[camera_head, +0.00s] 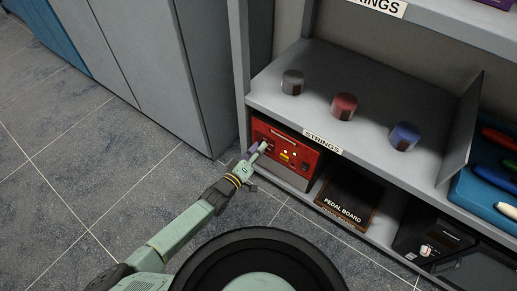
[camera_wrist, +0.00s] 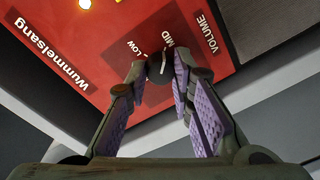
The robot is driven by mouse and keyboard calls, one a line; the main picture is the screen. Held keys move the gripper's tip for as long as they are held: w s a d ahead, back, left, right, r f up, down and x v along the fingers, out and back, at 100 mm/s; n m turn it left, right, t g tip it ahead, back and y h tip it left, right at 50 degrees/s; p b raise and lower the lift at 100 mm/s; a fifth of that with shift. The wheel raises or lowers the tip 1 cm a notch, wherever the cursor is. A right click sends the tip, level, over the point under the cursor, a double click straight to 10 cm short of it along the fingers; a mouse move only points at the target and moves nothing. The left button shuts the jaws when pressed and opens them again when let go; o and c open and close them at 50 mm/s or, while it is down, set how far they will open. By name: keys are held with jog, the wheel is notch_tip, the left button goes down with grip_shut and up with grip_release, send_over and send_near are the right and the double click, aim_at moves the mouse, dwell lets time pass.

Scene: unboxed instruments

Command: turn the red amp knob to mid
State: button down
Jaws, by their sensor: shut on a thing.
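The red amp (camera_head: 291,160) stands on the lower shelf in the head view. Its red face (camera_wrist: 90,50) fills the upper part of the wrist view, with the words "Wummelsang", "VOLUME", "LOW" and "MID". The dark amp knob (camera_wrist: 157,70) with a white mark sits just below "LOW" and "MID". My gripper (camera_wrist: 158,72) is shut on the knob, one fingertip on each side. In the head view my gripper (camera_head: 259,151) reaches the left part of the amp's face and hides the knob. I cannot tell exactly which label the mark points at.
A pedal board box (camera_head: 348,196) stands right of the amp. Grey (camera_head: 292,82), red (camera_head: 344,106) and blue (camera_head: 404,136) cylinders stand on the shelf above. A dark case (camera_head: 433,238) is farther right. Grey cabinets (camera_head: 150,50) stand left; the tiled floor before them is clear.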

jog(key=shift+m, duration=0.3)
dwell(0.4)
jog(key=c, duration=1.4)
grip_release()
jog(key=v, duration=1.2)
